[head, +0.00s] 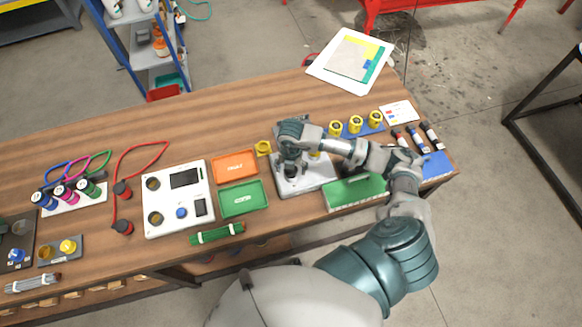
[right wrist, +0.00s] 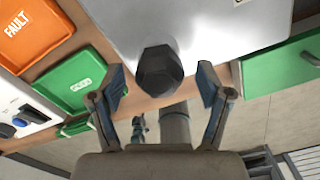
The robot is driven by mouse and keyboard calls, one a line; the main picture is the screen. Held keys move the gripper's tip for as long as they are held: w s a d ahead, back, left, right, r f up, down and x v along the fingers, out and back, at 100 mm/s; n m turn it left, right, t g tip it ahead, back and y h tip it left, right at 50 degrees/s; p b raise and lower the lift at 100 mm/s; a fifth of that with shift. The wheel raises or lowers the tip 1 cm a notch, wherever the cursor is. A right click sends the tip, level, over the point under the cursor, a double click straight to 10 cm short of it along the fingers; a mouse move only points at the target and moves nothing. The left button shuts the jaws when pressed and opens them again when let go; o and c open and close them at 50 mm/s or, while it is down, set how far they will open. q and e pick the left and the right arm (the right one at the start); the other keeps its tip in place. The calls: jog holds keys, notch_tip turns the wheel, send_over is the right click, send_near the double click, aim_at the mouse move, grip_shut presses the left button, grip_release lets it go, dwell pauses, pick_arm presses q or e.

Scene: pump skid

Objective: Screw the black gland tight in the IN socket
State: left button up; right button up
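The black gland (right wrist: 160,72) is a dark hexagonal piece at the edge of a pale grey box (right wrist: 215,38) in the right wrist view. My right gripper (right wrist: 162,82) is open, with one blue-padded finger on each side of the gland and a visible gap to both. In the head view, my right gripper (head: 291,168) points down over the same pale box (head: 318,178), and the gland is small and dark beneath it. The gland hides the socket, and I cannot read an IN label. My left gripper is not in view.
An orange tray (head: 235,166) and a green tray (head: 242,199) lie left of the box. A green block (head: 354,193) is at its right front. Yellow parts (head: 355,124) stand behind on a blue base. A white panel (head: 178,198) with a screen sits further left.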

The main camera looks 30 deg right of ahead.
dwell(0.4)
jog(key=n+b, duration=0.1)
jog(key=n, duration=0.1)
jog(key=shift+f+n+b, duration=0.1)
jog(key=shift+n+b, duration=0.55)
jog(key=shift+n, duration=0.65)
jog(key=n+b, duration=0.2)
jog(key=n, duration=0.1)
jog(key=shift+n, duration=0.8)
jog(key=shift+r, duration=0.2)
